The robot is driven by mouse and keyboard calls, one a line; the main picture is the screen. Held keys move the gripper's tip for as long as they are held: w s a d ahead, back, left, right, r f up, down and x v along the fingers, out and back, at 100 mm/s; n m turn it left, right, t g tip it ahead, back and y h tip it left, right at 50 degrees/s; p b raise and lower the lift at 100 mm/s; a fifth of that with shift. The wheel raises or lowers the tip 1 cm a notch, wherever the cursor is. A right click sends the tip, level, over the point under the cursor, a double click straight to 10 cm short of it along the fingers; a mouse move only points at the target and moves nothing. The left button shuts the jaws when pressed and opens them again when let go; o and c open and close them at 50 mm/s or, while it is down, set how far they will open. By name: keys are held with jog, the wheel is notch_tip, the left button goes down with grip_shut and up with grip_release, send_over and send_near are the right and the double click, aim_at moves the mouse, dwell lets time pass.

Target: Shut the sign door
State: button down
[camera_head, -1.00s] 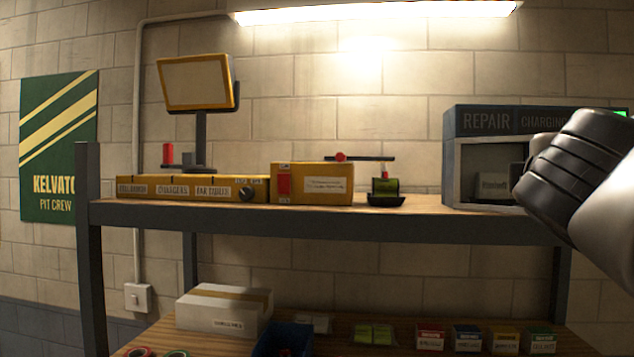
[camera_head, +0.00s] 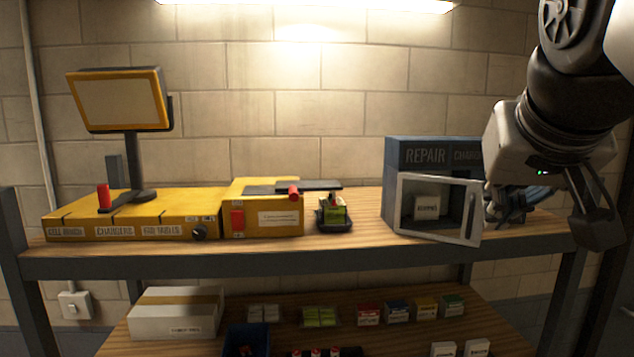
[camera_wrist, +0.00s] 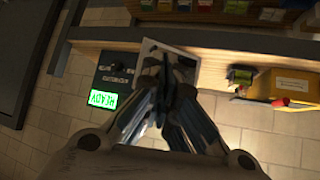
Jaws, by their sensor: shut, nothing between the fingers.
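The sign door (camera_head: 440,236) is a pale frame with a see-through pane on the front of the dark repair cabinet (camera_head: 392,150). Its right edge stands out towards me, so it looks ajar. A small labelled box (camera_head: 428,207) shows behind it. My gripper (camera_wrist: 163,75) is shut and empty, its fingers pointing at the pale door frame (camera_wrist: 190,64) in the wrist view. In the head view my gripper (camera_head: 503,208) is at the door's right edge and hides the cabinet's right part. I cannot tell whether they touch.
The lower shelf holds a white carton (camera_head: 178,312) and several small boxes. A green READY display (camera_wrist: 103,99) shows in the wrist view.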

send_near(469, 234)
notch_tip(469, 234, down, 3)
jog(key=w, duration=0.1)
jog(key=w+d+p, duration=0.1)
jog(key=w, duration=0.1)
jog(key=shift+w+d+f+p, duration=0.15)
jog(key=shift+w+f+p, duration=0.05)
jog(key=shift+w+p, duration=0.1)
jog(key=shift+s, duration=0.15)
